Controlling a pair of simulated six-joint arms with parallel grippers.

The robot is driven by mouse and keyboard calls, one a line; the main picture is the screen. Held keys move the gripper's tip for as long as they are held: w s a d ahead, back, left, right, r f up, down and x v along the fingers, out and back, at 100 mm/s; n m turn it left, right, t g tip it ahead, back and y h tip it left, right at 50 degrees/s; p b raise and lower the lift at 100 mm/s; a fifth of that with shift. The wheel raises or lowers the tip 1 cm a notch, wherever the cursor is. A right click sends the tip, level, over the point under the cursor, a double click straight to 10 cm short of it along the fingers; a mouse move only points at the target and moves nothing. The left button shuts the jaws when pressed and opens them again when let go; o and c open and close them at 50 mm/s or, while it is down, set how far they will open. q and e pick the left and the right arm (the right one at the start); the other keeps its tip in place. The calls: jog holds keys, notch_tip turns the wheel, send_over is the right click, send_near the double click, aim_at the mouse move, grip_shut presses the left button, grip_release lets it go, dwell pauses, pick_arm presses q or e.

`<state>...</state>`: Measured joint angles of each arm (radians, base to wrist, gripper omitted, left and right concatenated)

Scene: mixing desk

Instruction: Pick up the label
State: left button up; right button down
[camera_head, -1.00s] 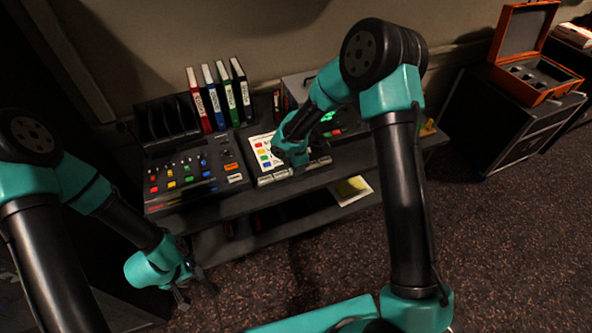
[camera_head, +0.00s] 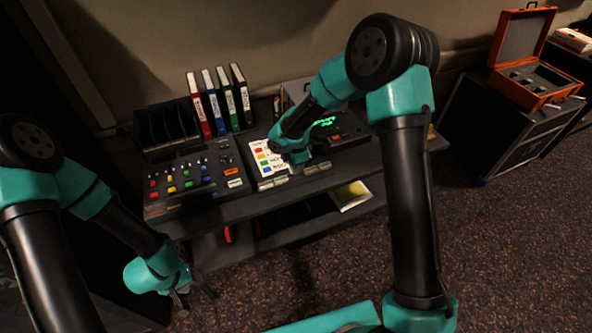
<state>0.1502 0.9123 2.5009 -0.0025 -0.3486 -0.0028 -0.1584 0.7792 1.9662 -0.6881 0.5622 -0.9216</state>
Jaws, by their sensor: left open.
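A white sheet (camera_head: 267,157) with red, orange, yellow and blue labels lies on the desk, partly hidden by my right arm. Small pale tag-like strips (camera_head: 273,182) sit along the desk's front edge below it; I cannot tell which piece is the task's label. My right gripper (camera_head: 304,167) is over the desk at the sheet's right side. Its fingers are too small and covered to read. My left gripper (camera_head: 190,298) is open and empty, low in front of the desk's left end.
A mixer panel (camera_head: 192,178) with coloured buttons stands left of the sheet. Several binders (camera_head: 219,101) stand behind it. A dark device with a green display (camera_head: 345,130) is to the right. A yellow-and-white item (camera_head: 352,194) lies on the lower shelf. An orange case (camera_head: 525,70) stands far right.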

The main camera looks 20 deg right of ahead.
jog(key=s+a, duration=0.2)
jog(key=s, duration=0.5)
jog(key=s+a+r, duration=0.1)
jog(key=s+a, duration=0.1)
jog(key=s, duration=0.6)
jog(key=shift+s+a+r, duration=0.2)
jog(key=shift+a, duration=0.05)
jog(key=shift+w, duration=0.15)
